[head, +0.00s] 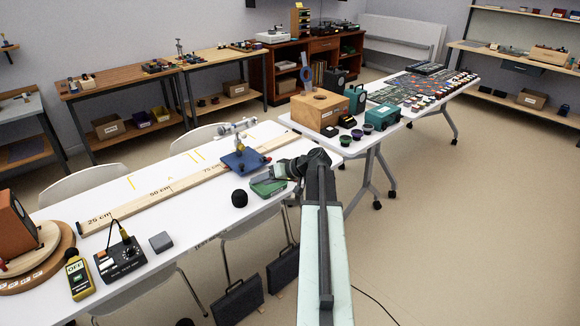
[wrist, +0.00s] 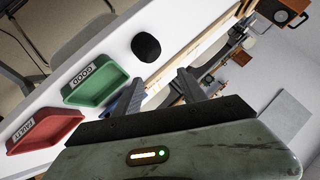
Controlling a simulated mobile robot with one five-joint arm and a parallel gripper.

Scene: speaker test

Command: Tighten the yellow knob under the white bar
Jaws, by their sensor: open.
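In the head view, a blue stand (head: 246,161) carries a grey and white instrument with a white bar (head: 234,127) across its top. My gripper (head: 281,168) is low over the table, just right of the blue stand. In the wrist view my gripper (wrist: 160,88) has its two dark fingers apart, with nothing held between them. A bit of the blue base (wrist: 124,104) shows beside the left finger, partly hidden by it.
A black foam ball (head: 239,198) lies near the table's front edge; it also shows in the wrist view (wrist: 146,46). The wrist view shows a green GOOD tray (wrist: 96,84) and a red FAULTY tray (wrist: 43,131). A long wooden ruler (head: 150,197) runs along the table.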

